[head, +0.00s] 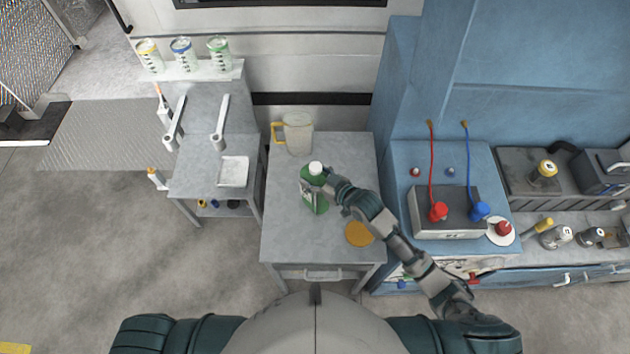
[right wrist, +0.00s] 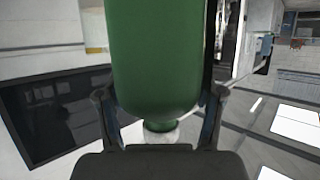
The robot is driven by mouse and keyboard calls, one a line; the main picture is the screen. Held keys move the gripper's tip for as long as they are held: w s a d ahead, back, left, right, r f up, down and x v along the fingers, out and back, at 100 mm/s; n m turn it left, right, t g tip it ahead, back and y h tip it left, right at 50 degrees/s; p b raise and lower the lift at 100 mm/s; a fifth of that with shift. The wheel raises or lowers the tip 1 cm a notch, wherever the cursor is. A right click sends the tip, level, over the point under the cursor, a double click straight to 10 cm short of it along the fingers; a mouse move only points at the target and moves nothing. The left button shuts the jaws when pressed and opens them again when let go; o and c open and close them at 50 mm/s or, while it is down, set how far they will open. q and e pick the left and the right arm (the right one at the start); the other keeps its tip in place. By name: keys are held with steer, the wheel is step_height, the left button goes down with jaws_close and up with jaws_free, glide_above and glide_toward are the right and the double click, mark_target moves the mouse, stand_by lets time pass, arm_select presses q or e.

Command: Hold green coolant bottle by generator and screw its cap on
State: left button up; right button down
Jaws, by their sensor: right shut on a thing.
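The green coolant bottle (head: 318,204) is on the grey table (head: 285,240), and I cannot tell whether its base touches the top. A white cap (head: 316,168) shows at its upper end; how tight it is, I cannot tell. My right gripper (head: 331,180) reaches in from the right and is shut on the green bottle near its upper part. In the right wrist view the green body (right wrist: 155,55) fills the space between the fingers (right wrist: 160,112), with the neck and a white part (right wrist: 160,135) below it. My left gripper is out of view.
A clear jug with a yellow handle (head: 298,134) stands behind the bottle. An orange disc (head: 359,234) lies at the table's front right. A blue machine (head: 405,150) with a battery (head: 447,222) stands right. A tool cart (head: 200,190) stands left.

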step_height(320, 180, down, 3)
steer(key=shift+a, duration=0.1)
steer(key=shift+f, duration=0.1)
steer(key=shift+c, duration=0.8)
jaws_free()
steer(key=shift+f, duration=0.1)
steer(key=v, duration=1.2)
